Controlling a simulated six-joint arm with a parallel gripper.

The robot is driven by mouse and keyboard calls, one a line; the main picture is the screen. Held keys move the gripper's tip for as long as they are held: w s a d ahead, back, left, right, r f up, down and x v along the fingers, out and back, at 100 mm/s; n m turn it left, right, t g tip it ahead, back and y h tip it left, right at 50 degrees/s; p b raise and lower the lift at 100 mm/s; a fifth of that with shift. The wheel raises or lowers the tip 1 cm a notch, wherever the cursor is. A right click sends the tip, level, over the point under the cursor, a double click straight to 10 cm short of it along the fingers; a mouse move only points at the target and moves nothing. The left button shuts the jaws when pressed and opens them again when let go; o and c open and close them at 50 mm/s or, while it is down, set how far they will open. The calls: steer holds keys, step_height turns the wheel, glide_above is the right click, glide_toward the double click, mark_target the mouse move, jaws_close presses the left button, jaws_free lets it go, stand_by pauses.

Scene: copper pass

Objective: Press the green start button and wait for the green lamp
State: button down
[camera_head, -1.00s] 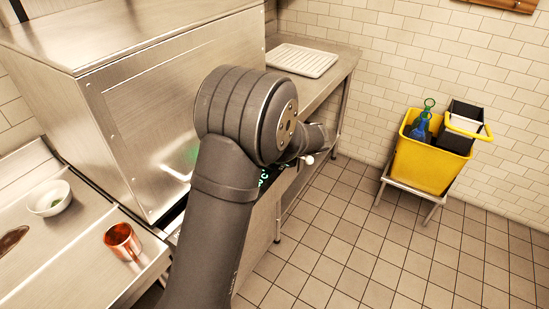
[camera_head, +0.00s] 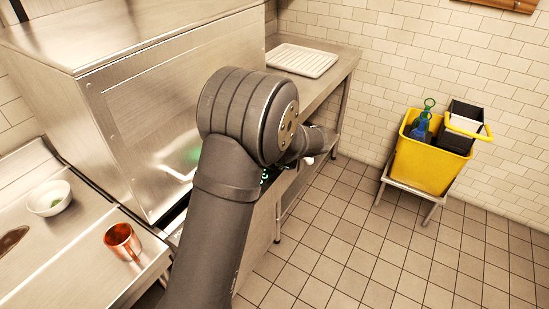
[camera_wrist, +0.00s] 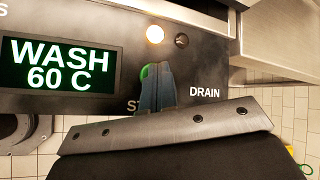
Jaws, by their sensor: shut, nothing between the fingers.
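The green start button (camera_wrist: 145,72) shows in the wrist view as a green edge on the dark control panel (camera_wrist: 205,72). My gripper (camera_wrist: 157,70) is shut and empty, its fingertips over the button and hiding most of it. I cannot tell whether they touch it or press it in. Above it, one round lamp (camera_wrist: 155,34) glows warm white. A smaller dark round piece (camera_wrist: 181,40) beside it is unlit; I cannot tell its colour. The display (camera_wrist: 60,65) reads "WASH 60 C". In the head view my arm hides the button and fingertips.
A steel machine (camera_head: 130,110) stands behind my arm. A copper mug (camera_head: 122,241) and a white bowl (camera_head: 49,198) stand on the left counter. A white ribbed tray (camera_head: 301,60) lies on the far counter. A yellow bucket (camera_head: 425,160) stands right, with free floor before it.

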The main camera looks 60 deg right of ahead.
steer(key=shift+r, duration=0.95)
steer(key=shift+r, duration=2.5)
step_height(320, 180, up, 4)
steer(key=shift+f, duration=0.1)
steer(key=shift+f, duration=0.1)
